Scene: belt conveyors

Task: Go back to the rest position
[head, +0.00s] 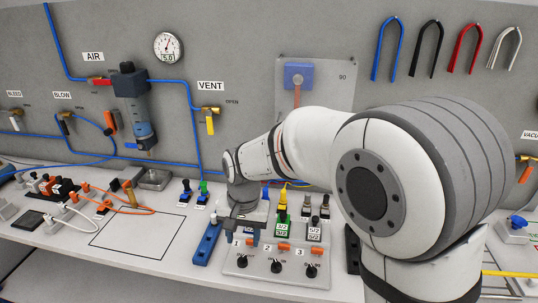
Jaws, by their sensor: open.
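My white and grey arm reaches in from the right and bends down over the bench in the head view. My gripper (238,232) points down at its end, with its dark jaws apart. It hangs in front of a grey panel (238,268) with black knobs and orange parts labelled 1, 2 and 3. A blue bar (208,243) lies just left of the gripper. I see nothing held between the jaws, though the small picture hides the exact gap to the panel.
The wall carries a gauge (169,47), a filter unit (133,95), a vent valve (210,122) and blue tubing. Small valves (282,210) with coloured tops stand behind the panel. A marked rectangle (140,236) on the left of the bench is mostly clear. Coloured hoses (468,48) hang at upper right.

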